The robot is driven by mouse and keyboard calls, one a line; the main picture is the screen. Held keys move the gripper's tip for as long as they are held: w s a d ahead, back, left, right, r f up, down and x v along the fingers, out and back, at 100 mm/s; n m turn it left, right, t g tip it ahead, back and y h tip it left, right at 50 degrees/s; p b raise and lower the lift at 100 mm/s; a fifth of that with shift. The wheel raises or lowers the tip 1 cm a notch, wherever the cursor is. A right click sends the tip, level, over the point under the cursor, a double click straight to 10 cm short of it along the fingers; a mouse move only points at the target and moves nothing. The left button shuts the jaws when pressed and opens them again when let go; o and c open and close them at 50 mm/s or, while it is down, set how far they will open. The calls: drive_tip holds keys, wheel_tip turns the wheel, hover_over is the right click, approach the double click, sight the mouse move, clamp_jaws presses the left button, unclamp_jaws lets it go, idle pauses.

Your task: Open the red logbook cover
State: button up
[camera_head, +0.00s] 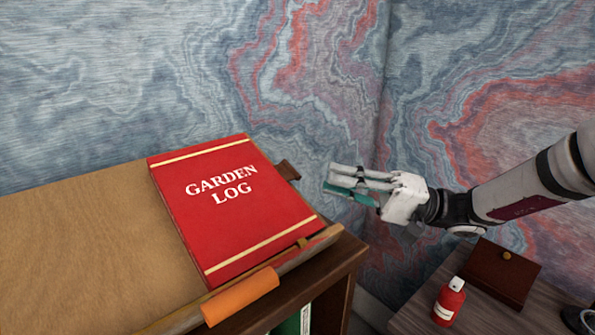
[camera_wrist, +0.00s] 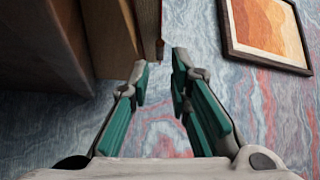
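The red logbook (camera_head: 235,205), lettered "GARDEN LOG", lies on the desk with its cover shut. My gripper (camera_head: 333,178) is to the right of the logbook's right edge, apart from it in the picture, with its fingers pointing left. It also shows in the wrist view (camera_wrist: 158,68), where its two teal-padded fingers stand apart with an empty gap between them. A brown edge lies just beyond the fingertips in the wrist view; I cannot tell whether it belongs to the logbook or the desk.
The tan desk top (camera_head: 90,230) extends left of the logbook. An orange roll-shaped thing (camera_head: 240,296) lies at its front edge. A brown tab (camera_head: 288,170) sticks out beside the logbook. A lower side table (camera_head: 420,315) holds a red bottle (camera_head: 449,302) and a brown box (camera_head: 500,272).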

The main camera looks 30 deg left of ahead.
drive_tip(key=x, duration=0.7)
drive_tip(key=shift+s+a, duration=0.15)
drive_tip(key=shift+a, duration=0.05)
clamp_jaws()
